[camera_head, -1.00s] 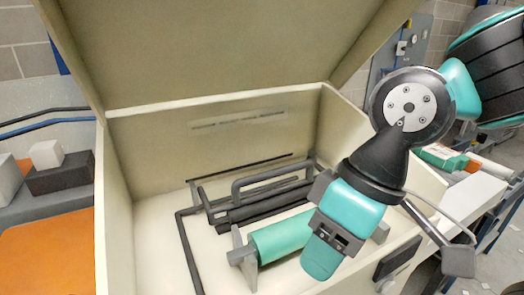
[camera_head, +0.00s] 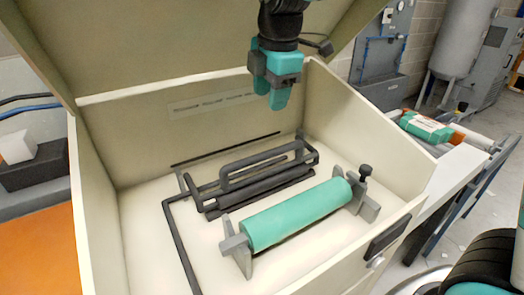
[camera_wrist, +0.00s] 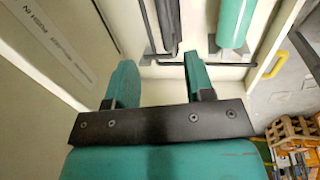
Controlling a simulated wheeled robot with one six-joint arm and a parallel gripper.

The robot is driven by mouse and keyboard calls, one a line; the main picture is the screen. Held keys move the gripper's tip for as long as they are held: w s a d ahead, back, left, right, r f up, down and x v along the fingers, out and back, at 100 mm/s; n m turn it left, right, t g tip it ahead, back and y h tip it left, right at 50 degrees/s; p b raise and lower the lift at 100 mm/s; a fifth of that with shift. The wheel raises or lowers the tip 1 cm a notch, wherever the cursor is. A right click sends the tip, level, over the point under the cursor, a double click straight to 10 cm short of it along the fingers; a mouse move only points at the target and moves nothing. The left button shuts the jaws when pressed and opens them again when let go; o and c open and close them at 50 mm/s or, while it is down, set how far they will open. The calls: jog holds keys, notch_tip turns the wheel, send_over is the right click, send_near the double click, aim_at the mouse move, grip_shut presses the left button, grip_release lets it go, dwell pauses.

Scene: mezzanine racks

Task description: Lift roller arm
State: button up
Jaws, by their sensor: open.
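The roller arm, a dark grey frame with a raised handle bar (camera_head: 255,165) and a dark roller below, lies on the pale floor of the open box. In front of it a green roller (camera_head: 295,217) rests between grey end brackets. My gripper (camera_head: 277,98) is high at the back of the box, above and behind the handle bar and apart from it. In the wrist view its two green fingers (camera_wrist: 163,78) are apart with nothing between them. Part of the dark bars (camera_wrist: 167,25) and the green roller (camera_wrist: 234,25) show beyond the fingers.
The cream box's right wall (camera_head: 365,140) and raised lid (camera_head: 160,45) enclose the space around my gripper. A shelf with a green-and-orange item (camera_head: 428,127) is outside at right.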

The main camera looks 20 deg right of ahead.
aim_at(262, 154)
jog(key=w+f+p, duration=0.1)
jog(key=f, duration=0.4)
jog(key=w+f+p, duration=0.1)
jog(key=f, duration=0.5)
jog(key=w+f+p, duration=0.1)
jog(key=f, duration=0.4)
jog(key=shift+a+f, duration=0.2)
jog(key=shift+a, duration=0.1)
grip_shut()
